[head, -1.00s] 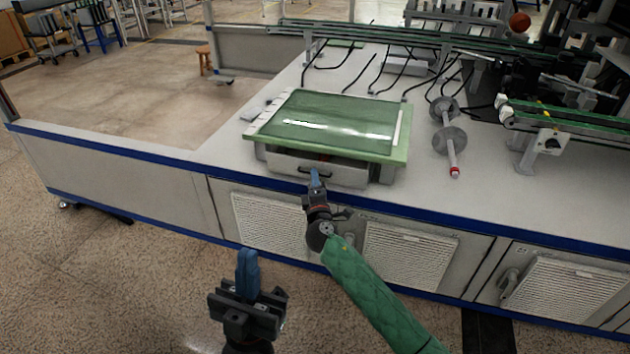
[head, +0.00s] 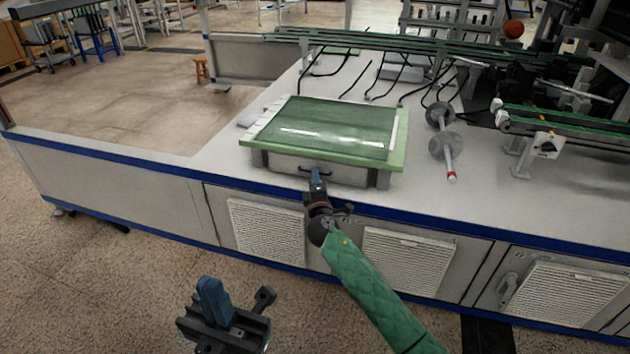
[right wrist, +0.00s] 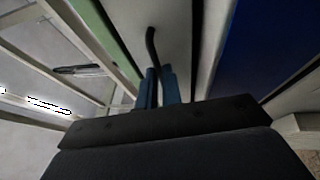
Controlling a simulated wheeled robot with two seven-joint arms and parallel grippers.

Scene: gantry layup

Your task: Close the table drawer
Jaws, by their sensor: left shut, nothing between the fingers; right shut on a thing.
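The table drawer (head: 290,164) is a grey-white front under the green-topped unit (head: 398,158) on the white bench. Its front looks about level with the side posts, though I cannot tell whether a small gap is left. The black drawer handle (head: 322,173) is at the middle of the front; it also shows in the right wrist view (right wrist: 151,42). My right gripper (head: 317,180) is shut on the handle, its blue fingers (right wrist: 161,84) around it. My left gripper (head: 213,297) is shut and empty, low in front of the bench.
Grey weights on a bar (head: 444,146) lie on the bench to the right of the unit. A green conveyor (head: 570,126) stands farther right. Black cables cross the bench behind. The blue bench edge (head: 440,222) runs below my right gripper.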

